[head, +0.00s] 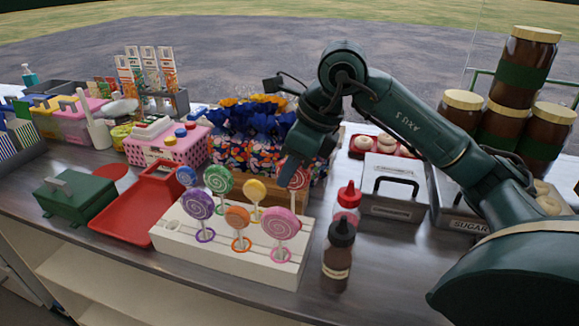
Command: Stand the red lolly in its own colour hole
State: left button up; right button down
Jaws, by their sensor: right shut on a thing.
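The red lolly (300,179) is a red-and-white swirl above the back right end of the white stand (217,259). My right gripper (290,168) reaches down from above and is shut on it, partly covering the head. The lower stick is largely hidden behind the pink lolly (281,223), so I cannot tell whether it is in a hole. The purple (198,205), orange (237,217), blue (186,176), green (218,179) and yellow (255,190) lollies stand upright in the stand. Coloured rings circle the front holes. My left gripper is not in view.
A red tray (127,232) lies left of the stand. A red-capped bottle (347,205) and a dark sauce bottle (338,258) stand close to its right. A wooden crate (262,190) with wrapped sweets is behind. A metal bin (394,190) and stacked jars (522,75) are farther right.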

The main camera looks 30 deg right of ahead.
aim_at(291, 184)
jog(key=shift+f, duration=0.2)
jog(key=shift+f+b, duration=0.65)
jog(key=shift+f, duration=0.15)
jog(key=shift+f+b, duration=1.05)
jog(key=c, duration=0.7)
grip_release()
